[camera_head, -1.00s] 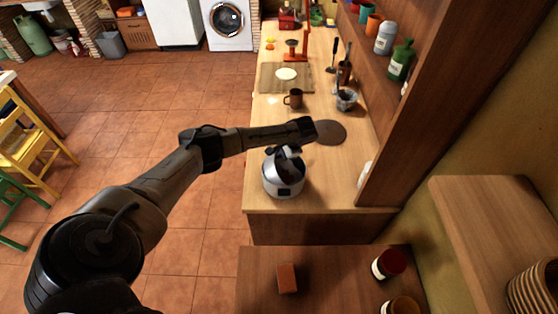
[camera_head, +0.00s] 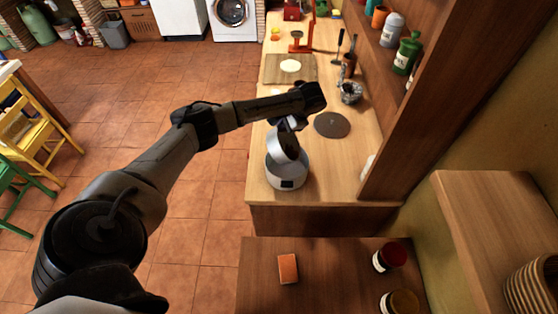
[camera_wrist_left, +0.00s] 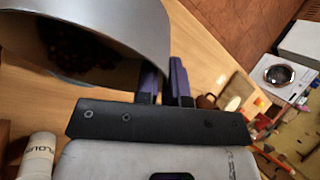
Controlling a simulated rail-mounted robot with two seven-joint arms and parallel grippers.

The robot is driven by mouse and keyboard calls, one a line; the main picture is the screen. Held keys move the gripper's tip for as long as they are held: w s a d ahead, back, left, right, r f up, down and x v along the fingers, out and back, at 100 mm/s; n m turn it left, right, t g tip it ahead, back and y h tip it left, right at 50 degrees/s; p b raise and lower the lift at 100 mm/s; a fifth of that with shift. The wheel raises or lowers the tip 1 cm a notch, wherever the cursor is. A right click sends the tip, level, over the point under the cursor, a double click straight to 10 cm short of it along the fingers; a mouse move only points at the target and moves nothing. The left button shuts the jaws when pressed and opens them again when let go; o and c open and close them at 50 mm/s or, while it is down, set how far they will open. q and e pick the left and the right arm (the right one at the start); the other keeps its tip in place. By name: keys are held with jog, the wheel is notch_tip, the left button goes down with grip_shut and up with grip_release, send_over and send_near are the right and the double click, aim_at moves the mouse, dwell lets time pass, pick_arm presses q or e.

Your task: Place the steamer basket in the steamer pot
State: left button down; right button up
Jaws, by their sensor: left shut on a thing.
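The steamer pot (camera_head: 286,178) is a silver round pot with a dark square on its front, near the front end of the wooden counter. My left gripper (camera_head: 291,123) is shut on the steamer basket (camera_head: 286,144), a grey metal cylinder. The basket is tilted over the pot's opening; I cannot tell whether its lower edge touches the pot. In the left wrist view, the basket (camera_wrist_left: 150,22) fills the upper left, with dark reddish contents inside. The fingers (camera_wrist_left: 165,80) are at its wall. My right gripper is not in view.
A dark round disc (camera_head: 332,125) lies on the counter right of the pot. A board (camera_head: 275,70) with a pale round piece is farther back. A flour canister (camera_wrist_left: 38,155) shows in the wrist view. Shelves stand on the right. A nearer counter holds an orange block (camera_head: 288,269) and jars (camera_head: 389,257).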

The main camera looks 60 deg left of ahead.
aim_at(283, 139)
pick_arm(q)
notch_tip(283, 139, down, 7)
jog(key=shift+f, duration=0.1)
notch_tip(283, 139, down, 2)
jog(key=shift+f+p, duration=0.1)
jog(key=shift+p, duration=0.3)
jog(key=shift+f, duration=0.1)
jog(key=shift+f, duration=0.1)
jog(key=shift+f, duration=0.15)
jog(key=c, duration=1.2)
grip_release()
